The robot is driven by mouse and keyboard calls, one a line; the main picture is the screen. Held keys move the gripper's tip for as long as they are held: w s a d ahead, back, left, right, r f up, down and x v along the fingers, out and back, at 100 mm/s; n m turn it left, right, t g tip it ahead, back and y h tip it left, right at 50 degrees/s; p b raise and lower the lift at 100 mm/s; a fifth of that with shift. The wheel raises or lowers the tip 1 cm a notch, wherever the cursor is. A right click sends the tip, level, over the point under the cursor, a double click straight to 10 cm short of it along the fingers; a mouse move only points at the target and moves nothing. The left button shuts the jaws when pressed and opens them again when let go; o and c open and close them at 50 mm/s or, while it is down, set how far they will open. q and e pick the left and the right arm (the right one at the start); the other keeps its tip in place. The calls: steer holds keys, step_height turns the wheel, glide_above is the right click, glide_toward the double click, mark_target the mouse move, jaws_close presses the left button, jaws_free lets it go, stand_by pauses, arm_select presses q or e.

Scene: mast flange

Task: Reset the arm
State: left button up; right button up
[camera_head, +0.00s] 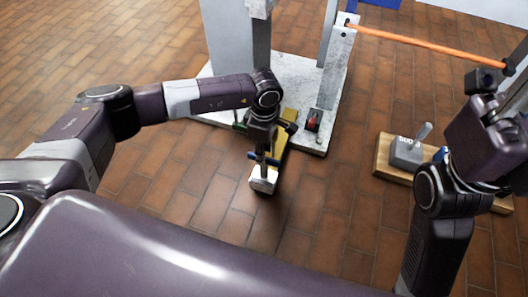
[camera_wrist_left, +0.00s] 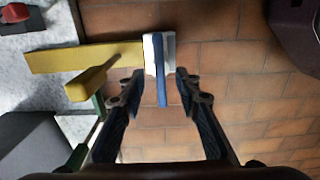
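My left gripper (camera_head: 262,160) points down over the end of a yellow bar (camera_head: 287,133), low in front of the metal base. In the left wrist view its two fingers (camera_wrist_left: 159,80) are apart. A white block with a blue strip (camera_wrist_left: 159,60) shows between and beyond the fingertips, at the end of the yellow bar (camera_wrist_left: 85,57). I cannot tell whether the fingers touch it. The white block (camera_head: 264,181) also shows below the gripper in the head view. My right arm (camera_head: 485,140) is raised at the right edge; its fingers are not clear.
A grey metal base plate (camera_head: 315,140) carries upright posts (camera_head: 337,65) and a red-topped switch (camera_head: 314,120). An orange rod (camera_head: 430,45) reaches from a post towards my right arm. A wooden board (camera_head: 385,165) with a grey lever box (camera_head: 405,153) lies right. Brick floor at left is clear.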

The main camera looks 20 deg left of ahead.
arm_select(q)
steer(key=shift+r, duration=0.35)
steer(key=shift+r, duration=0.1)
